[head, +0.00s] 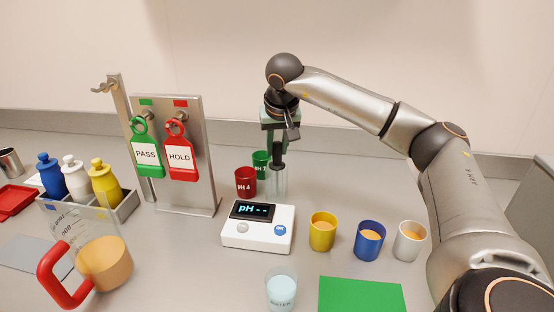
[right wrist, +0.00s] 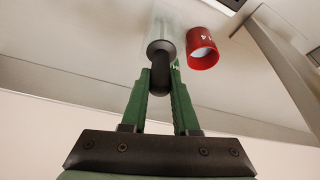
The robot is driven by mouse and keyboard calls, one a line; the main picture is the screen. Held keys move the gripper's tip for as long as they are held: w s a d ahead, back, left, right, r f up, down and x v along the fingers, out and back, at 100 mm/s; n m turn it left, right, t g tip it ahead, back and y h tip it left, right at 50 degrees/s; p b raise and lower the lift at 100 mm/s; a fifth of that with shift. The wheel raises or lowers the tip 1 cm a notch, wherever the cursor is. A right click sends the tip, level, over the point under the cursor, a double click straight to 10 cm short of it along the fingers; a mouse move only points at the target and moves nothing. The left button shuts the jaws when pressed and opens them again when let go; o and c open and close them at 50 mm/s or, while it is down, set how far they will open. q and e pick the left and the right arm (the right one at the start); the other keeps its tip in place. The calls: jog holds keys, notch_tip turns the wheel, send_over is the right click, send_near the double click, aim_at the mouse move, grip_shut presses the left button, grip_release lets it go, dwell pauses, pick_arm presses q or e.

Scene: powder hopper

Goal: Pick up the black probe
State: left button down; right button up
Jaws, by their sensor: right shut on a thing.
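The black probe (head: 278,158) is upright behind the pH meter (head: 258,226). My right gripper (head: 279,142) comes down from above and is shut on the probe's top. In the right wrist view the black probe (right wrist: 160,72) lies between the green fingers of my right gripper (right wrist: 160,84). The lower end of the probe is at a clear tube (head: 277,185); I cannot tell how deep it sits inside. The meter's display reads "pH --". My left gripper is not in view.
The red pH 4 cup (head: 245,182) and green cup (head: 261,163) stand close left of the tube. Yellow (head: 322,232), blue (head: 369,240) and white cups (head: 409,241) stand right. A water glass (head: 281,290) and green mat (head: 362,295) are in front. A tag board (head: 210,150) stands left.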

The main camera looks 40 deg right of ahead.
grip_shut()
jog(key=shift+r, duration=0.1)
notch_tip(320, 180, up, 30)
jog(key=p, duration=1.1)
jog(key=shift+f, duration=0.25)
dwell(0.3)
